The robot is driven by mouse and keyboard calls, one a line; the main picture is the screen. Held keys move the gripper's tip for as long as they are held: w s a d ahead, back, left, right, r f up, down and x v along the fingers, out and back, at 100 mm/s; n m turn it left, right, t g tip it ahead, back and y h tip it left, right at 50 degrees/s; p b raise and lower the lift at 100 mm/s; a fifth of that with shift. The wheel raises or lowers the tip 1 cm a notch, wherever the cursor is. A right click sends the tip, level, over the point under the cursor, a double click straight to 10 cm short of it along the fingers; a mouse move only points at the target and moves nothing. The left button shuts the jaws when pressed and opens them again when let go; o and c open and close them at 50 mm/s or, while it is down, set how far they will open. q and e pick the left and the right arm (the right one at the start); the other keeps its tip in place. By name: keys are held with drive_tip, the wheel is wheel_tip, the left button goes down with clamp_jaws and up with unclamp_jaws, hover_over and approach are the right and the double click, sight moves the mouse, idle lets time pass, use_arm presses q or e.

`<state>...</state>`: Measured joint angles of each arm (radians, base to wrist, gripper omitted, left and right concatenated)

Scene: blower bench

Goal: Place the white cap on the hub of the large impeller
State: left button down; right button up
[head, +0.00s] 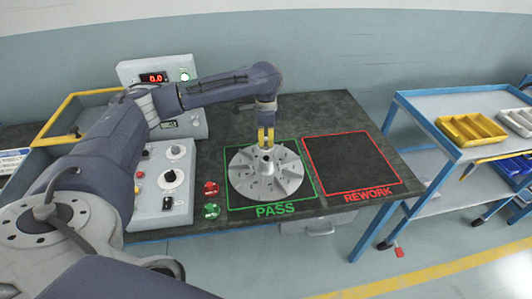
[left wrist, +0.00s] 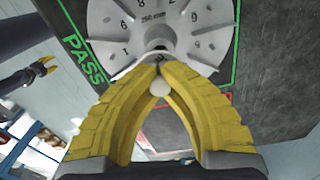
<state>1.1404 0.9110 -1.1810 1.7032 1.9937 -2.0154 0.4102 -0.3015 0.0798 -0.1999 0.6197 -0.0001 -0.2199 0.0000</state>
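The large impeller (head: 250,185) is a grey bladed disc lying flat in the green PASS square; its numbered face also shows in the left wrist view (left wrist: 130,20). My left gripper (head: 266,142) points down right over its hub. In the left wrist view the yellow fingers of my left gripper (left wrist: 158,72) close together around a small rounded white piece, which looks like the white cap (left wrist: 160,87).
The red REWORK square (head: 350,163) on the dark bench is empty. A blue-framed cart (head: 440,104) with a yellow bin (head: 470,130) stands at the right.

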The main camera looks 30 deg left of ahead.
sight(266, 139)
use_arm(q)
drive_tip(key=shift+f, duration=2.8)
drive_tip(key=shift+f, duration=0.15)
drive_tip(key=c, duration=1.6)
unclamp_jaws()
wheel_tip(266, 139, up, 12)
drive_tip(key=shift+r, duration=0.15)
